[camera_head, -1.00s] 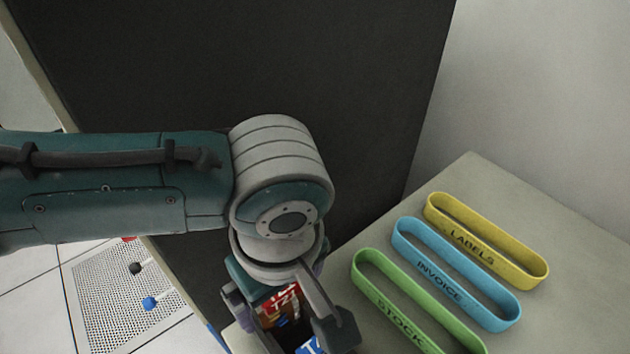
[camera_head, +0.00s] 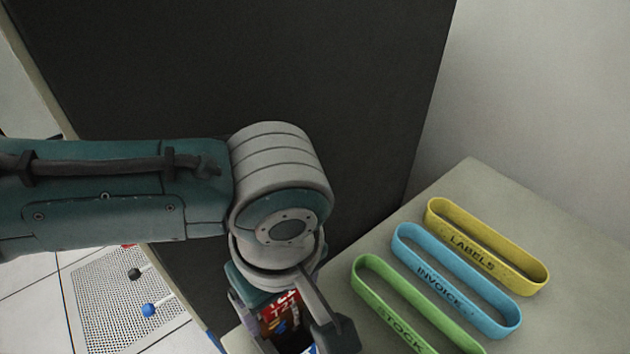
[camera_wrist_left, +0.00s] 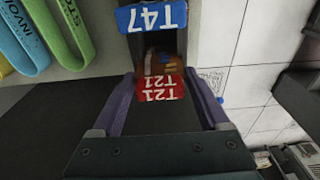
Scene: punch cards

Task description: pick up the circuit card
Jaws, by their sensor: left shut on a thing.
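My left gripper (camera_head: 290,338) is low in the head view, beside the shelf with the oval trays. It is shut on a card with a red T21 tag (camera_head: 279,309), which sits between its fingers. In the left wrist view the red T21 tag (camera_wrist_left: 160,88) shows between the purple-grey fingers, with an orange-brown part behind it. A blue T47 tag (camera_wrist_left: 152,16) lies beyond the fingertips. The circuit markings of the held card cannot be made out. The fingertips are partly hidden in the head view. My right gripper is not in view.
A yellow LABELS tray (camera_head: 433,212), a blue INVOICE tray (camera_head: 405,240) and a green STOCK tray (camera_head: 366,272) stand right of the gripper on a pale surface (camera_head: 560,225). A dark panel (camera_head: 250,60) rises behind my arm. White floor tiles lie at left.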

